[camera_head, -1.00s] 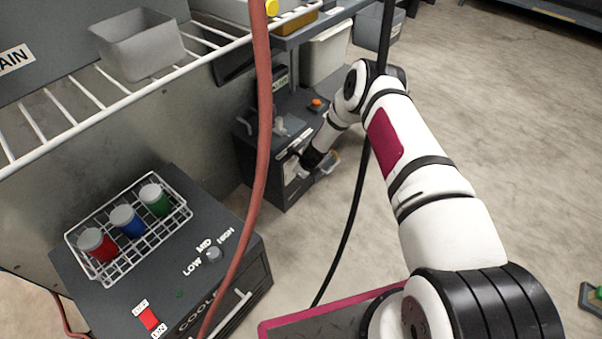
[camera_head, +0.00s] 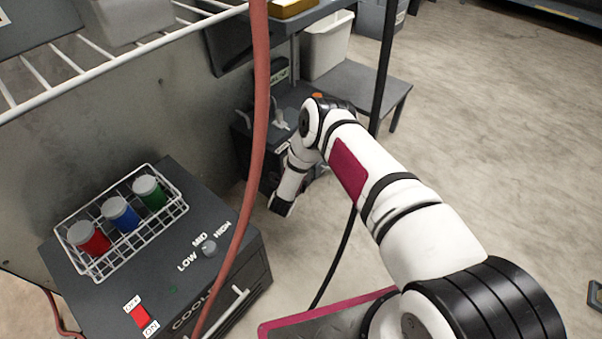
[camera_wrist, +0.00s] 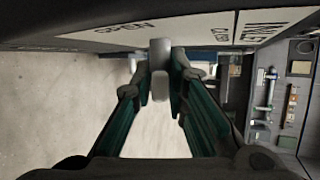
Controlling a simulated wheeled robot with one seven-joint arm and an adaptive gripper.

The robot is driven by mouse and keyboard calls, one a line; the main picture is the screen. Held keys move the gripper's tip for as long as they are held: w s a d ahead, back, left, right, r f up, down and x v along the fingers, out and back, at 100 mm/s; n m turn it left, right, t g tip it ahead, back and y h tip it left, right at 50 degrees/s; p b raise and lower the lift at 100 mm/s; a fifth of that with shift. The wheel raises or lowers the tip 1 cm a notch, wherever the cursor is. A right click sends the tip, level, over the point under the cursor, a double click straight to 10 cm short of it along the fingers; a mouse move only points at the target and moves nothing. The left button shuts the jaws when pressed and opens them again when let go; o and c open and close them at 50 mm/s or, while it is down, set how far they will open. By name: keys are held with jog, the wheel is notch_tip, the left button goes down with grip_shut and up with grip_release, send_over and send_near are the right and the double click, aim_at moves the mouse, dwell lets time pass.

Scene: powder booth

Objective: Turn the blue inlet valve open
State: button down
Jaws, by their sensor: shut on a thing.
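In the wrist view, my gripper (camera_wrist: 160,88) has its two teal-lined fingers closed on a pale grey lever (camera_wrist: 160,56). The lever stands out below a panel edge with labels that read upside down, among them OPEN (camera_wrist: 124,28) and CLOSED (camera_wrist: 220,28). A little blue (camera_wrist: 203,55) shows behind the right fingertip; most of whatever it belongs to is hidden. In the head view, my arm reaches down to the front of a dark cabinet (camera_head: 245,150), and the fingers and lever cannot be made out there.
A cooler unit (camera_head: 190,285) with a wire rack (camera_head: 100,262) of red, blue and green-banded jars stands at front left. A red hose (camera_head: 257,110) and a black cable (camera_head: 383,70) hang near my arm.

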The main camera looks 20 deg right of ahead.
jog(key=shift+a+f+n+t+h+b, duration=0.1)
jog(key=shift+f+n+t+h+b, duration=0.25)
jog(key=shift+t+h+b, duration=0.6)
jog(key=shift+r+n+t+h+b, duration=0.15)
jog(key=shift+n+t+h+b, duration=0.3)
jog(key=shift+t+b, duration=0.35)
jog(key=shift+r+t, duration=0.1)
jog(key=shift+t, duration=0.15)
jog(key=c, duration=1.7)
grip_release()
